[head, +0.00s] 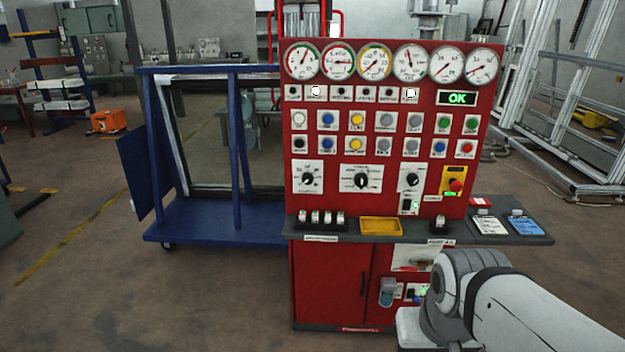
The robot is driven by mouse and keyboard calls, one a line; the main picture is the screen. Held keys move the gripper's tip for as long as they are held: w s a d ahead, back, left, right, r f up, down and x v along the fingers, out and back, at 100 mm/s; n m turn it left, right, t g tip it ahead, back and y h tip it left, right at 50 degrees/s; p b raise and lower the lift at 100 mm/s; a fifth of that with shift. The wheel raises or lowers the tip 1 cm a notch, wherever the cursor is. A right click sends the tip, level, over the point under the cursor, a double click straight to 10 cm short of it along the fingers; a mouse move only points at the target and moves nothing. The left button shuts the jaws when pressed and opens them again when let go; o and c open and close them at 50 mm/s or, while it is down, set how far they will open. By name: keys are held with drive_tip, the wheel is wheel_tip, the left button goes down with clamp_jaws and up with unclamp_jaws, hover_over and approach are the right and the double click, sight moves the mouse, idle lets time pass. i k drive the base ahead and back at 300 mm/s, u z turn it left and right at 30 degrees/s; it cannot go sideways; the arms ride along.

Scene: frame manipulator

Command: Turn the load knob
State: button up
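A red control panel (340,225) stands in the middle of the head view. Three black rotary knobs sit in a row on white plates low on its face: a left knob (308,179), a middle knob (361,180) and a right knob (412,179). Their labels are too small to read, so I cannot tell which is the load knob. My arm reaches in from the lower right, in front of the cabinet's lower right part and below the knobs. My gripper cannot be made out, so its opening and any contact are not shown.
Above the knobs are several coloured buttons and round gauges, with a green OK display (457,98). A red emergency button (455,185) is right of the knobs. A dark shelf (345,235) with a yellow tray (380,226) juts out below. A blue frame cart (215,215) stands left.

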sight(307, 177)
drive_tip(key=z, duration=0.05)
drive_tip(key=i, duration=1)
drive_tip(key=u, duration=0.05)
